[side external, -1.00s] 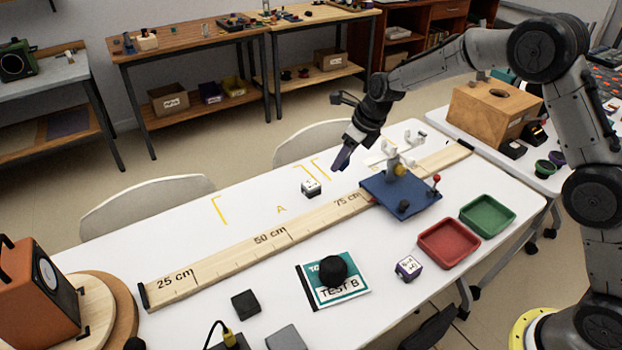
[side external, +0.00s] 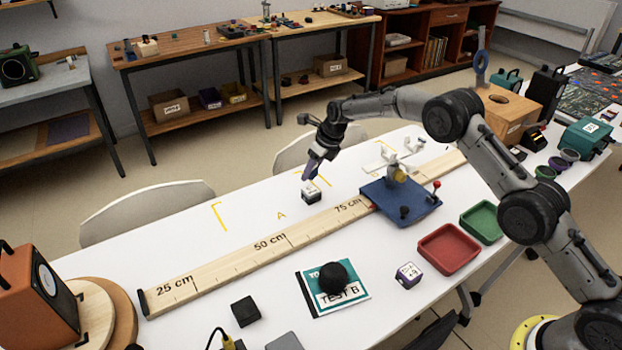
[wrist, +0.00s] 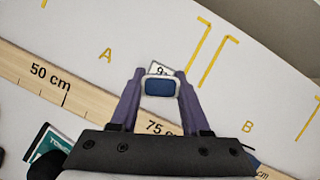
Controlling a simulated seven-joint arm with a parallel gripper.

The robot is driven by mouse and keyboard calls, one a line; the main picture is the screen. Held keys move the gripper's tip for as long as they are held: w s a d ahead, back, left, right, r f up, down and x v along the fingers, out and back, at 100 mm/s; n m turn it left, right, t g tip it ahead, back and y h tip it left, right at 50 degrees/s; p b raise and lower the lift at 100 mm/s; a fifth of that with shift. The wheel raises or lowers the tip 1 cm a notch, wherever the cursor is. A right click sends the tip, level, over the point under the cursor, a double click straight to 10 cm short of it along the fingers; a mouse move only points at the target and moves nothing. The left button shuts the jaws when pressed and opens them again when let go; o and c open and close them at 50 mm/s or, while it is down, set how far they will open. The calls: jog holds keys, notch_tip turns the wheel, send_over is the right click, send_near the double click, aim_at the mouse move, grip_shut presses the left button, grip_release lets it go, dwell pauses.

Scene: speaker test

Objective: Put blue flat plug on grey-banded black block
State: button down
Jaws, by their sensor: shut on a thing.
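In the wrist view my gripper (wrist: 158,88) is shut on the blue flat plug (wrist: 158,87), a rounded blue rectangle with a pale rim between the purple fingers. In the side view my gripper (side external: 310,174) points down just above a small dark block with a white, marked top (side external: 311,193). The plug cannot be made out there. In the wrist view the block's numbered top (wrist: 160,68) shows just beyond the plug, which partly hides it. Whether plug and block touch, I cannot tell. A grey band is not clear on this block.
A wooden ruler (side external: 268,245) runs along the white table. A blue fixture (side external: 400,203) stands right of the gripper.

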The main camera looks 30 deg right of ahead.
aim_at(311, 179)
jog(key=shift+w+f, duration=0.2)
jog(key=shift+f, duration=1.55)
jog(key=shift+f, duration=0.15)
jog(key=shift+c, duration=1.9)
grip_release()
